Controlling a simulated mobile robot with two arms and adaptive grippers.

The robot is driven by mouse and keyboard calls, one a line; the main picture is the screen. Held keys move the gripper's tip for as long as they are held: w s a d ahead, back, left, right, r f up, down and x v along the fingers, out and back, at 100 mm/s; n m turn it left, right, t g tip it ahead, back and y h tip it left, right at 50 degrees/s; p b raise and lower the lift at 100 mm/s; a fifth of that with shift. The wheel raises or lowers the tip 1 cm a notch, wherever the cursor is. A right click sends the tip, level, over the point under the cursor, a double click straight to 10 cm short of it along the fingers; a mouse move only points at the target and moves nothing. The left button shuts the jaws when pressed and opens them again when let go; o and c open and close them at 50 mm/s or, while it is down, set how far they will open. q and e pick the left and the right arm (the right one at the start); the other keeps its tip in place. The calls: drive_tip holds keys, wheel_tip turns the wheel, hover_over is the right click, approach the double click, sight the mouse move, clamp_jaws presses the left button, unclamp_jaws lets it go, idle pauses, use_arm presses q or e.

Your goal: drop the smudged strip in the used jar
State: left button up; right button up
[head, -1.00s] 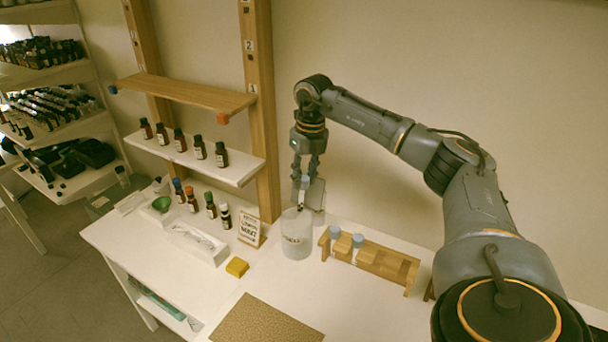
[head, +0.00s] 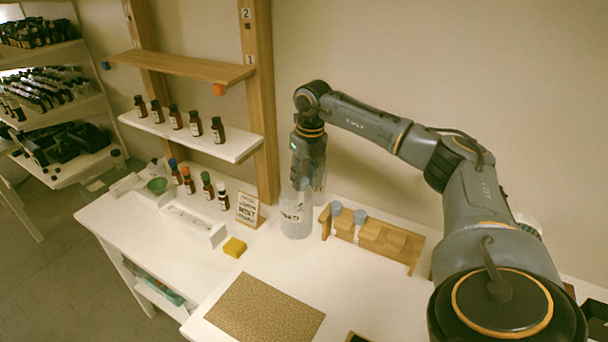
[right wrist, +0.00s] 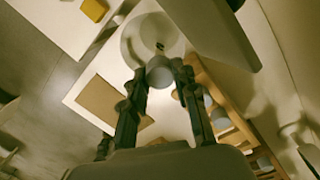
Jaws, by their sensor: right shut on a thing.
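The used jar (head: 295,224) is a clear, whitish jar with a dark-lettered label on the table near the back wall. My right gripper (head: 308,184) is low at its mouth in the head view. In the right wrist view it (right wrist: 159,72) is shut on the round grey-blue top of the strip (right wrist: 160,76), with the jar (right wrist: 134,42) just beyond. The strip's lower part is mostly hidden, so its smudge cannot be made out clearly. My left gripper is not in view.
A wooden rack (head: 395,241) with grey-blue tops stands right of the jar. A small sign (head: 247,209), a yellow block (head: 235,247) and a white tray (head: 214,236) are to its left. A brown mat (head: 265,308) lies in front. Bottles stand on the shelf (head: 238,148).

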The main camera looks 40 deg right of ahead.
drive_tip(key=o, duration=1)
drive_tip(key=shift+c, duration=0.2)
drive_tip(key=shift+r, duration=0.1)
wheel_tip(320, 180, up, 12)
drive_tip(key=s, duration=0.1)
drive_tip(key=shift+d, duration=0.2)
drive_tip(key=shift+s+a+f, duration=0.1)
drive_tip(key=shift+f, duration=0.15)
